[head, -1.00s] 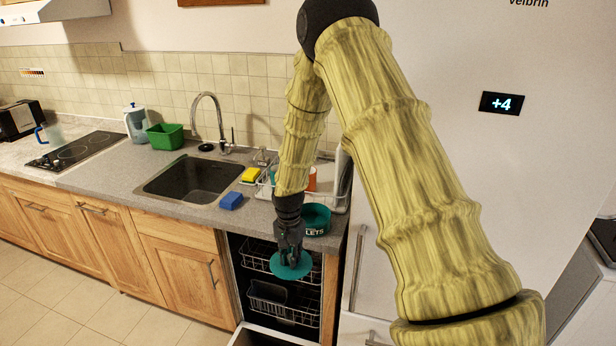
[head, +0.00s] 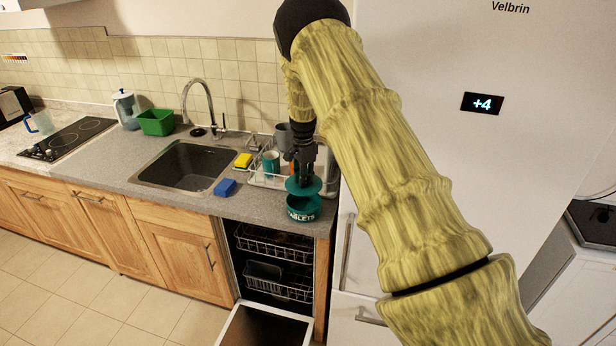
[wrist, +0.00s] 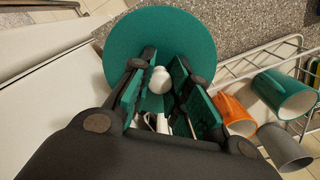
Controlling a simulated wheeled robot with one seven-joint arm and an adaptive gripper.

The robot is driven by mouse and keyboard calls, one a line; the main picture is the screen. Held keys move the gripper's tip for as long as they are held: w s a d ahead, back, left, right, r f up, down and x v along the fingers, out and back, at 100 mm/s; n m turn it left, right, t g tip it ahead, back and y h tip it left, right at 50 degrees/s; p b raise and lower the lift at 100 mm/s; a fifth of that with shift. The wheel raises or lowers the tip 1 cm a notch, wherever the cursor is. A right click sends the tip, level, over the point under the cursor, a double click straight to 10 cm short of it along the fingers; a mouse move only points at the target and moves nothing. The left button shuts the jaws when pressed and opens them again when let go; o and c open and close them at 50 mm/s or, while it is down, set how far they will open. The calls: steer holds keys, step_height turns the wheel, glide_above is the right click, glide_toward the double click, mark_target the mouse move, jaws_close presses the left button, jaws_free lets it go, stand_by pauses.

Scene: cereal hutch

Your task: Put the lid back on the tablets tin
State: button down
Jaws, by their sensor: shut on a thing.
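The tablets tin (head: 304,211) is a round teal tin with white lettering, standing on the counter near its front right edge above the dishwasher. Its teal lid (head: 301,186) is a flat disc held just above the tin, with a small gap showing between them. My gripper (head: 303,172) is shut on the lid's knob from above. In the wrist view the lid (wrist: 160,45) is a wide teal disc, and its white knob (wrist: 160,78) sits between the fingers (wrist: 162,95). The tin is not clearly visible in the wrist view.
A dish rack (head: 262,180) with a teal mug (head: 271,162), an orange mug (wrist: 234,114) and a grey mug (wrist: 282,146) stands close behind. A blue sponge (head: 225,187) lies to the left. The dishwasher (head: 270,315) below is open. The fridge (head: 440,130) is at right.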

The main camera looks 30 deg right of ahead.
steer(key=shift+f+b, duration=1.45)
steer(key=shift+f, duration=1.8)
steer(key=shift+f, duration=0.1)
stand_by(0.3)
steer(key=c, duration=0.8)
jaws_free()
steer(key=shift+r+p, duration=1.7)
steer(key=shift+r, duration=1.85)
jaws_close()
